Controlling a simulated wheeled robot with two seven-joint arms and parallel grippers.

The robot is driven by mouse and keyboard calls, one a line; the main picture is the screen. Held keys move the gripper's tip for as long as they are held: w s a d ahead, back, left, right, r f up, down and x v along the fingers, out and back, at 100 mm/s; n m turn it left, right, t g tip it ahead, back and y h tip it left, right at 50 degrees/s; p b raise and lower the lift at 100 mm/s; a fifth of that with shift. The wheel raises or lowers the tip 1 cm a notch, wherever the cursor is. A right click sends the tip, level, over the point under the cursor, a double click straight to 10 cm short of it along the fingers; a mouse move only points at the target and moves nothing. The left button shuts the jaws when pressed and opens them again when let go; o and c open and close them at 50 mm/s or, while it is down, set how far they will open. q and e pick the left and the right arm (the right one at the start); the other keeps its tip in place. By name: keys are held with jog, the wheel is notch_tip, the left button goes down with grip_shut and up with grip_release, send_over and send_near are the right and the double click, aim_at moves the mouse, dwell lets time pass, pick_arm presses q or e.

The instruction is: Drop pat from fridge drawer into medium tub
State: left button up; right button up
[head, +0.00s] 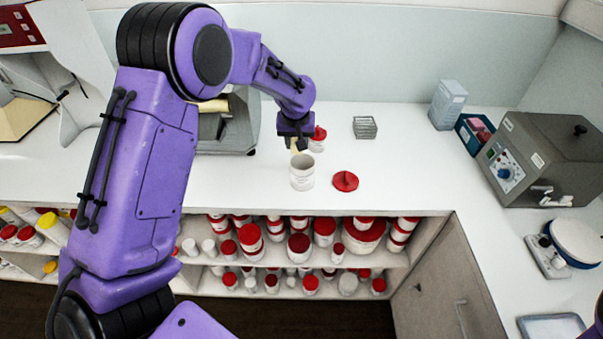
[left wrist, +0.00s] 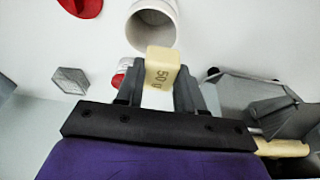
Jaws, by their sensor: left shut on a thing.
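My left gripper (head: 294,144) is shut on a pale yellow pat (left wrist: 162,66) marked "50 g", which sticks out from between the fingertips in the left wrist view. In the head view only a small part of the pat shows below the jaws. An open white tub (head: 302,174) stands upright on the white counter, just in front of the gripper. Its open mouth also shows in the left wrist view (left wrist: 152,24), beyond the pat. The pat is outside the tub, at the near edge of its mouth in that view. My right gripper is out of view.
A red lid (head: 345,181) lies right of the tub. A small red-lidded tub (head: 317,140) stands behind it. A wire rack (head: 365,127) and a grey machine (head: 550,160) are further right. Shelves below the counter hold several red-lidded tubs (head: 250,238). The counter's right middle is clear.

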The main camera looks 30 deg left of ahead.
pick_arm(q)
jog(key=shift+w+f, duration=0.1)
jog(key=shift+f, duration=0.15)
jog(key=o, duration=1.1)
jog(key=shift+s+r, duration=0.15)
jog(key=shift+s, duration=0.1)
jog(key=shift+w, duration=0.1)
jog(key=shift+r, duration=0.2)
jog(key=b+v, duration=0.2)
jog(key=v, duration=0.8)
jog(key=shift+b, duration=0.35)
